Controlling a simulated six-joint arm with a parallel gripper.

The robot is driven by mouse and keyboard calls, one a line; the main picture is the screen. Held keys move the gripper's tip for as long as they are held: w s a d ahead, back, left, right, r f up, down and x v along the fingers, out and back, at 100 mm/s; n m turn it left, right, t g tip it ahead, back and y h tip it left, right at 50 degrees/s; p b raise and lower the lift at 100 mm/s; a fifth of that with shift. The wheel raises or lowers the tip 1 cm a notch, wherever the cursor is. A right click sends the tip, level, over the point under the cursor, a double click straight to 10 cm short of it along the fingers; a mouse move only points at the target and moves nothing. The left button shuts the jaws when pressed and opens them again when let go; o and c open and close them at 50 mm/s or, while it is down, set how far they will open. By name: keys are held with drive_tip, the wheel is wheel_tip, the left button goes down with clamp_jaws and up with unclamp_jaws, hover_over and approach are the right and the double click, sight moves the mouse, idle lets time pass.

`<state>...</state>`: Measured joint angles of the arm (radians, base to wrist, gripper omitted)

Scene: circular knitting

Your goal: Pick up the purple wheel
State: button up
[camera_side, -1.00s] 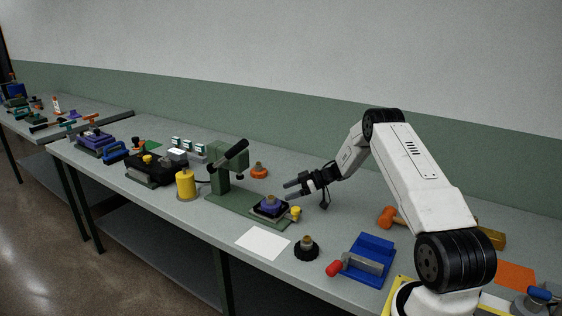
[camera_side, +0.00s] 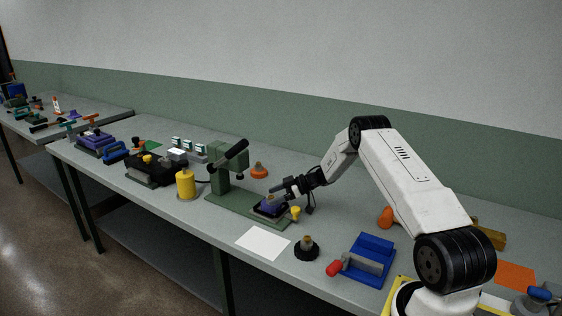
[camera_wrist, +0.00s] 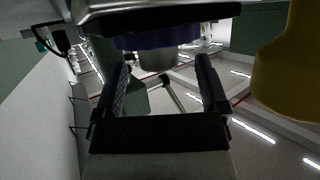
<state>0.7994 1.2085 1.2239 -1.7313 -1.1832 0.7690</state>
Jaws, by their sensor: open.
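My gripper (camera_side: 279,191) is open just above and behind the wheel in the side view. In the wrist view my gripper (camera_wrist: 164,66) has one finger on each side of the knob, with gaps visible. Part of the wheel's top is hidden by my fingers in the side view.
The green press (camera_side: 228,170) stands close left of the wheel. A yellow knob (camera_side: 295,212) is beside the holder and looms at right in the wrist view (camera_wrist: 287,65). A black wheel (camera_side: 307,250), white sheet (camera_side: 262,243) and blue fixture (camera_side: 367,258) lie in front.

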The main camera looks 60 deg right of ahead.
clamp_jaws()
idle(0.3)
drive_tip(key=shift+r, duration=0.1)
drive_tip(key=shift+r, duration=1.6)
drive_tip(key=s+a+r, duration=0.6)
drive_tip(key=s+r, duration=0.3)
drive_tip(key=s, duration=0.3)
drive_tip(key=shift+s+r, duration=0.35)
